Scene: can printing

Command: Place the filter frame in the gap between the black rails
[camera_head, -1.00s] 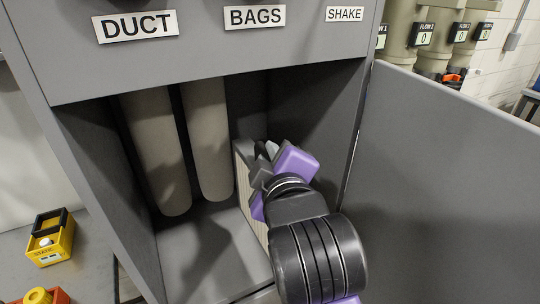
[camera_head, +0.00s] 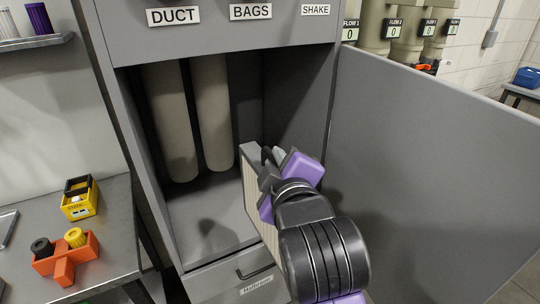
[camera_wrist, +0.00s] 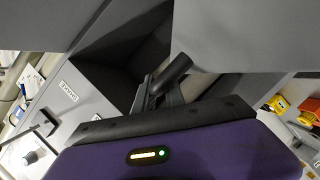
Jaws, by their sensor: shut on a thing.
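The filter frame (camera_head: 254,205) is a flat pale pleated panel with a grey rim, standing upright on edge at the right front of the open cabinet. My gripper (camera_head: 272,170) is shut on its dark handle at the frame's right side. In the wrist view the fingers (camera_wrist: 158,98) close around a dark round bar (camera_wrist: 170,75). Much of the frame is hidden behind my gripper and wrist. Black upright strips (camera_head: 188,110) show beside the hanging tubes inside the cabinet; I cannot tell whether these are the black rails.
Two beige filter bags (camera_head: 212,115) hang in the cabinet (camera_head: 210,192). The open door (camera_head: 430,150) stands close on the right. A handled drawer (camera_head: 245,278) is below. A side bench at left holds a yellow box (camera_head: 79,206) and an orange holder (camera_head: 66,262).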

